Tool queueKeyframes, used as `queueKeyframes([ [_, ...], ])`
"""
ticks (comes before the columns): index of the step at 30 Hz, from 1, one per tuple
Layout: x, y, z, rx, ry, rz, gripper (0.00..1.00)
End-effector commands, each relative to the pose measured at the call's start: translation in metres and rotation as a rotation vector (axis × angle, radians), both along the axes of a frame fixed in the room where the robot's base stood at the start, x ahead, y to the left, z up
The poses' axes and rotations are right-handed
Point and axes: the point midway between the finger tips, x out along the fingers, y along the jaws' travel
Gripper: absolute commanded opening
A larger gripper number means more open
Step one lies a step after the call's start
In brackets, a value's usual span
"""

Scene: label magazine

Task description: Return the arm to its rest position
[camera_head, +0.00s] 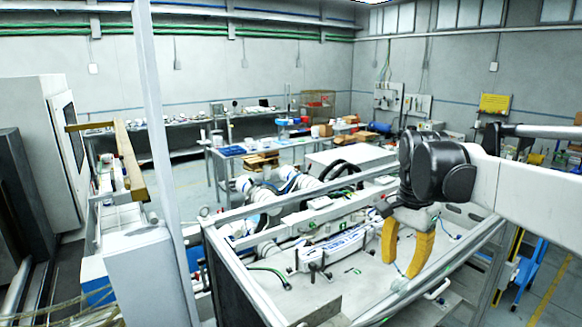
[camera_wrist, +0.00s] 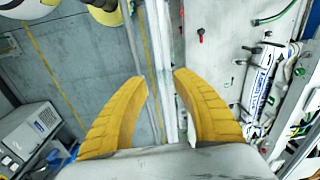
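My gripper (camera_head: 405,250) has two curved yellow fingers and hangs from my white and black arm at the right of the head view. It is above the front right part of a framed machine table (camera_head: 350,288). In the wrist view my gripper (camera_wrist: 160,82) shows its fingers spread apart, with nothing between them. Below the gap are the grey floor and a metal rail (camera_wrist: 165,60) at the machine's edge. The label magazine is probably the long white lettered unit (camera_head: 335,247) on the table; it also shows at the right of the wrist view (camera_wrist: 262,80).
A white post (camera_head: 160,130) stands at the left, near a cabinet (camera_head: 50,130). Metal frame rails (camera_head: 300,205) border the machine table. A grey box (camera_wrist: 30,130) stands on the floor side in the wrist view. Workbenches (camera_head: 245,150) are farther back. Open floor lies between.

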Motion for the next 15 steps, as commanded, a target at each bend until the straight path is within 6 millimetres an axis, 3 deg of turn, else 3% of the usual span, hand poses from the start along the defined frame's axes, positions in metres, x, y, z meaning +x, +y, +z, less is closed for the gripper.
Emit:
queueKeyframes([
  [11, -0.056, 0.017, -0.002, -0.045, -0.166, 0.268, 0.32],
  [15, -0.089, 0.025, -0.011, -0.089, -0.264, 0.424, 0.32],
])
